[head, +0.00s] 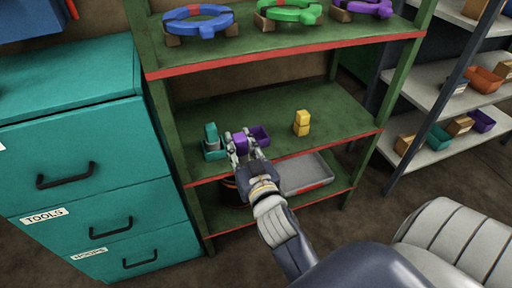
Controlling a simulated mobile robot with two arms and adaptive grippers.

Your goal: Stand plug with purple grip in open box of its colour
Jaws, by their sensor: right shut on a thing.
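My right gripper (240,137) is over the left half of the green middle shelf, shut on the plug with the purple grip (241,145). The plug's lower part is hidden by the gripper. A small purple open box (261,134) is just to the right of and behind the gripper, partly covered by it. I cannot tell whether the plug touches the box or the shelf. My left gripper is not in view.
A teal plug (210,132) stands at a teal box (214,153) close left of the gripper. A yellow block-like thing (302,124) stands further right. A grey tray (306,172) is on the lower shelf. The red-edged upper shelf (290,54) overhangs. Teal drawers (85,150) stand left.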

